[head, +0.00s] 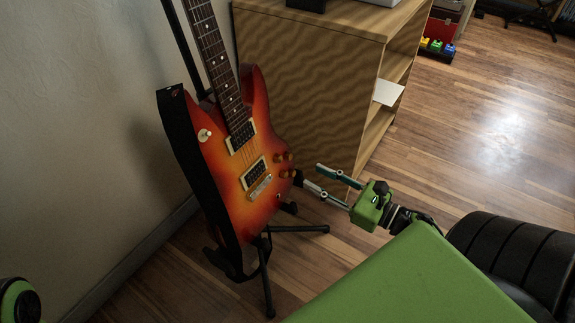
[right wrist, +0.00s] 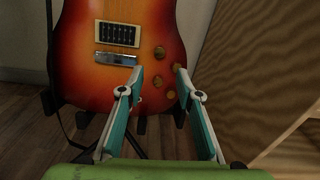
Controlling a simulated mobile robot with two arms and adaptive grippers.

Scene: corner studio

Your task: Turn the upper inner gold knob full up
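A sunburst electric guitar (head: 228,175) stands upright, tilted back, on a black stand. It also fills the upper part of the right wrist view (right wrist: 92,35). Several gold knobs sit on its lower right body. The upper inner gold knob (head: 279,157) is the one nearest the bridge pickup; in the right wrist view the knob (right wrist: 160,53) shows just above the gap between my fingertips. My right gripper (head: 311,175) is open and empty, a short way from the guitar, its fingers pointing at the knobs. In its wrist view the fingertips (right wrist: 158,70) are apart. My left gripper is not in view.
A wooden shelf cabinet (head: 300,80) stands close behind and right of the guitar. The guitar stand's black legs (head: 267,270) spread on the floor below. A black strap (head: 195,150) hangs along the guitar's left side, near the wall. Open wood floor (head: 480,130) lies at right.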

